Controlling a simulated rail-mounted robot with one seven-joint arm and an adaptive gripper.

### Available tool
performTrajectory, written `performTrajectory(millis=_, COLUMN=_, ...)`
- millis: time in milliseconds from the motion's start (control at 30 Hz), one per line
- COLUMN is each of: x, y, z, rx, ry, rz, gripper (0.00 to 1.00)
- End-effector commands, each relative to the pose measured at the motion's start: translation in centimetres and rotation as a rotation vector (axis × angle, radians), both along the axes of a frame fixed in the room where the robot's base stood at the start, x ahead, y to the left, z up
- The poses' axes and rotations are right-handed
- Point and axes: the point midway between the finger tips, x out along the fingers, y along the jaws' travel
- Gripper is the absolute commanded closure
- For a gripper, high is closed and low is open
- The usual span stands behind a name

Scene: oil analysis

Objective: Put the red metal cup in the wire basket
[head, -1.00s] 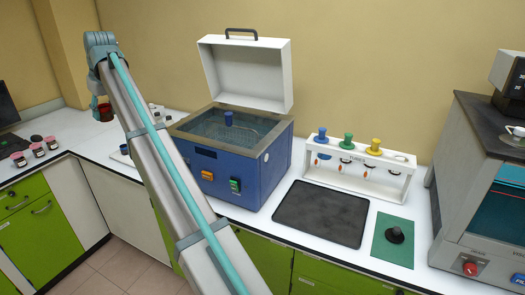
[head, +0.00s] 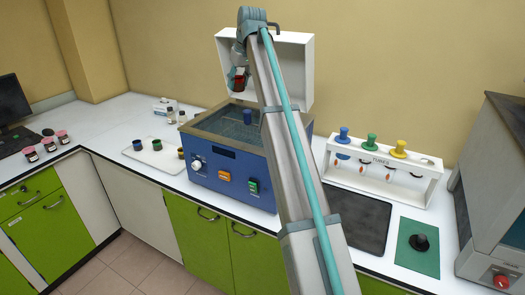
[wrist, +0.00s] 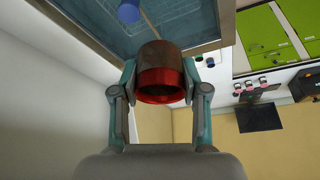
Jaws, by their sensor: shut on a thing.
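The red metal cup (head: 239,82) is held up in front of the raised white lid, above the blue bath's opening in the head view. In the wrist view the cup (wrist: 161,90) has a bright red rim and a darker brownish body. My gripper (wrist: 159,76) is shut on it, with one finger on each side. In the head view my gripper (head: 238,72) is small and partly hidden by my arm. Thin wire lines of the wire basket (wrist: 180,18) show in the bath beyond the cup. A blue-topped item (head: 247,117) stands in the bath.
The blue bath (head: 228,170) has a metal rim and an open white lid (head: 297,75). A white tray (head: 152,160) with small cups lies to its left. A tube rack (head: 384,170) and a dark mat (head: 362,222) are on the right. My arm hides the bath's right part.

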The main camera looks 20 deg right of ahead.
Motion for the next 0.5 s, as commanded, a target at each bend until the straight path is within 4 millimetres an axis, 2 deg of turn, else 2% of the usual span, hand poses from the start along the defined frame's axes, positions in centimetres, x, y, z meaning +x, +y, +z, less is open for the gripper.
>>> performTrajectory(millis=167, x=-0.5, y=0.1, z=-2.7, rx=0.001, ry=0.003, rz=0.019, gripper=0.96)
performTrajectory(millis=500, x=-0.6, y=0.0, z=-10.9, rx=0.000, ry=0.004, rz=0.019, gripper=0.96)
